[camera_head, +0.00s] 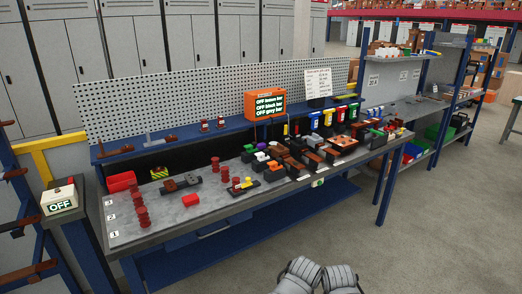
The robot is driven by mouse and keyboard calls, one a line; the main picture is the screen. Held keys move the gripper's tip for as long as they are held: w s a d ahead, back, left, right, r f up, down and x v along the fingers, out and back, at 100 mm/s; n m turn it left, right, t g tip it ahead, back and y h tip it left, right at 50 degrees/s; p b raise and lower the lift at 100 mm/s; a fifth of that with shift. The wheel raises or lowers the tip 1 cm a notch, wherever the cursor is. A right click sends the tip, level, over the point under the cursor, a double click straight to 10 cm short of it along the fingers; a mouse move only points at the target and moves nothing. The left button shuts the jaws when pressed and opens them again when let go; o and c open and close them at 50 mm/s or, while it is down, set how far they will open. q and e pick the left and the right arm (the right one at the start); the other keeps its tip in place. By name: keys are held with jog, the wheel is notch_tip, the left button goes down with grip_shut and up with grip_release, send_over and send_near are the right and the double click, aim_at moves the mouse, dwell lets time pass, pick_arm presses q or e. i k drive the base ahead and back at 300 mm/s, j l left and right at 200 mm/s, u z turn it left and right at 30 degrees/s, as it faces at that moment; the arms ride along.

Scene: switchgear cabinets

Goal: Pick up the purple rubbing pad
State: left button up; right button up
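Two pale grey rounded parts of my own arms show at the bottom edge, well short of the bench. No gripper fingers can be seen, and nothing of mine is near the purple piece.
Dark red stacked insulators (141,210) and a red tray (121,182) stand on the bench's left part. Brown and black blocks (289,160) crowd its middle. An orange display box (265,105) stands on the blue shelf behind. The floor (420,230) in front is clear.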

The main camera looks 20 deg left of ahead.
aim_at(261, 146)
jog(key=i+l, duration=0.1)
jog(key=i, duration=1.45)
